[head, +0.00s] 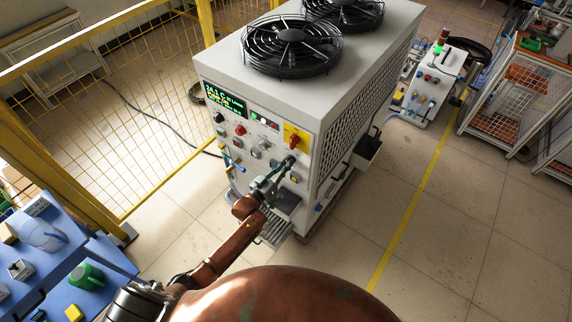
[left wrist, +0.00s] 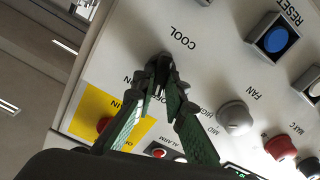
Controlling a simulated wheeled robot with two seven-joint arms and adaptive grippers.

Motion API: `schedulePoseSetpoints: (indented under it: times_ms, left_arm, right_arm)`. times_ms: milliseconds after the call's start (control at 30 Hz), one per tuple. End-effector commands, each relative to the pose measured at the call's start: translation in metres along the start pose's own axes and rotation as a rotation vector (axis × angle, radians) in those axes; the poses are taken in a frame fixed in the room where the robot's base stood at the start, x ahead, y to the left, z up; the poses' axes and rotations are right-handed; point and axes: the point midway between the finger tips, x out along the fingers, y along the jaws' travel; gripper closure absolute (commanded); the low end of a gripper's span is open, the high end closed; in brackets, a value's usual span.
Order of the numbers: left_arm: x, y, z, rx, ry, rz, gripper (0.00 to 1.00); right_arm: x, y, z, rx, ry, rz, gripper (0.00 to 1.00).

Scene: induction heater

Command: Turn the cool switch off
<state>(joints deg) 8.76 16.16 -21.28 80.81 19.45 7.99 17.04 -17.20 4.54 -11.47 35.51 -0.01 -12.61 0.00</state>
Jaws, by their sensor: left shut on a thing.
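The cool switch is a small dark knob under the gripper tips, beside the "COOL" label on the pale panel in the left wrist view (left wrist: 161,88). My left gripper (left wrist: 160,72) is shut on it, with the fingertips close to the panel face. The fingers hide most of the knob, so its exact setting cannot be told. In the head view the left gripper (head: 289,164) reaches the right side of the machine's front panel, below the yellow plate. My right gripper is not in view.
The panel carries a red main switch on a yellow plate (head: 296,137), a grey fan knob (left wrist: 235,118) and a blue reset button (left wrist: 276,40). The white cabinet (head: 300,85) has fans on top.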

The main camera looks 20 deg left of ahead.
Motion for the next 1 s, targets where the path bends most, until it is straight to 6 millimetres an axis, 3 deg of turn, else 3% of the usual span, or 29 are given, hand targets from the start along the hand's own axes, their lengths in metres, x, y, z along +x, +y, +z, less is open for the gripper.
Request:
schedulePoseSetpoints:
  times_ms: [167, 433, 467, 700, 1000]
  left_arm:
    - [-0.0002, 0.0008, 0.0003, 0.147, -0.001, -0.001, 1.00]
    - [-0.0002, 0.0008, 0.0005, 0.159, -0.001, 0.000, 1.00]
    - [-0.0002, 0.0008, 0.0005, 0.159, -0.001, 0.000, 0.88]
    - [-0.0001, 0.0009, 0.0003, 0.158, 0.000, 0.000, 0.71]
    - [-0.0014, 0.0007, 0.0004, 0.157, -0.001, 0.000, 0.71]
  right_arm:
    - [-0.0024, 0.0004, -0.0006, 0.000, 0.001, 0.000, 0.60]
    - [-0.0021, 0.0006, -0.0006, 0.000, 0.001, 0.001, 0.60]
    - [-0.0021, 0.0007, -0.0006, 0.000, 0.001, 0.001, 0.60]
    - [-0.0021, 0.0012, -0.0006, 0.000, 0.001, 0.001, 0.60]
    - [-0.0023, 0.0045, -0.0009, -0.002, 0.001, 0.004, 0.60]
